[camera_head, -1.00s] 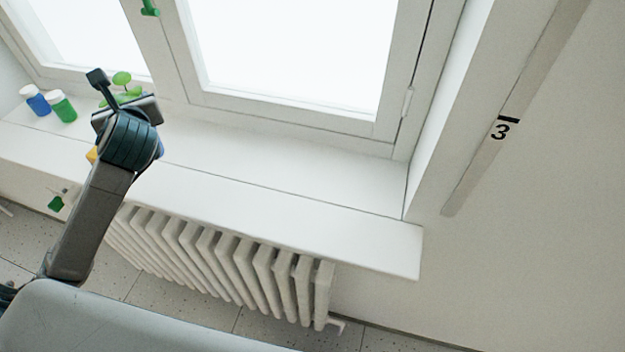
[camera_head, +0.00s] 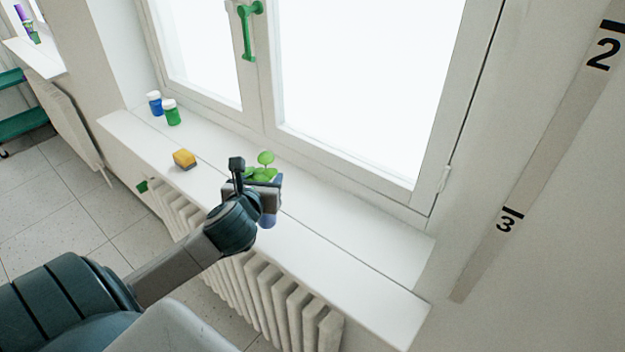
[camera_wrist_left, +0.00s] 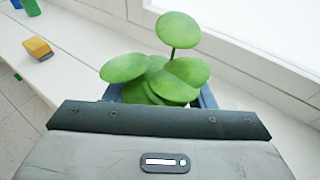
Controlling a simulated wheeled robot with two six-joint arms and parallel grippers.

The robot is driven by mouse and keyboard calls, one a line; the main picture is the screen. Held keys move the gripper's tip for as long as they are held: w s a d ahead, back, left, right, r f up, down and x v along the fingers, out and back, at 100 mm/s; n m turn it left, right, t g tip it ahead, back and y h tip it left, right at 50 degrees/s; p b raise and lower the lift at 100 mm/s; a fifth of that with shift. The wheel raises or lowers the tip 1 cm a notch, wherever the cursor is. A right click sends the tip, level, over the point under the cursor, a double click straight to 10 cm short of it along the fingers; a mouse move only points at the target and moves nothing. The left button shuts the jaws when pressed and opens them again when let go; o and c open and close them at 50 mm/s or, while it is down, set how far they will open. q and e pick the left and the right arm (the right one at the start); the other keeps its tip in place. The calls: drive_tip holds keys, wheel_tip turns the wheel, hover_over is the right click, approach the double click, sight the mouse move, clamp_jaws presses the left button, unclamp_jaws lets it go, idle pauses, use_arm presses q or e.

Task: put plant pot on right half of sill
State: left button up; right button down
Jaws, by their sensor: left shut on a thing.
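The plant pot shows in the head view as green round leaves (camera_head: 262,173) above my left gripper (camera_head: 262,190), with a blue part of the pot (camera_head: 267,220) below it. My left gripper is shut on the pot, which is mostly hidden behind the gripper. In the left wrist view the leaves (camera_wrist_left: 165,75) rise between the blue-grey fingers. The gripper and pot are over the white window sill (camera_head: 340,262), near its middle; I cannot tell whether the pot touches it. The sill's right half is bare. My right gripper is not in view.
A yellow block (camera_head: 184,159) lies on the sill to the left. A blue jar (camera_head: 155,103) and a green jar (camera_head: 171,112) stand at its far left. The window frame (camera_head: 350,170) bounds the back, a radiator (camera_head: 270,290) is below, and the wall closes the right end.

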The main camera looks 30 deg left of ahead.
use_arm(q)
drive_tip(key=w+d+f+b, duration=0.2)
drive_tip(key=w+b, duration=0.1)
drive_tip(key=w, duration=0.3)
drive_tip(key=w+d+f+b, duration=0.2)
drive_tip(key=w+b, duration=0.2)
drive_tip(key=w, duration=0.2)
drive_tip(key=shift+w+d+f+b, duration=0.15)
drive_tip(key=shift+d+f+b, duration=0.1)
drive_tip(key=shift+d+b, duration=0.1)
drive_tip(key=shift+f, duration=0.15)
drive_tip(key=o, duration=1.5)
drive_tip(key=shift+o, duration=0.2)
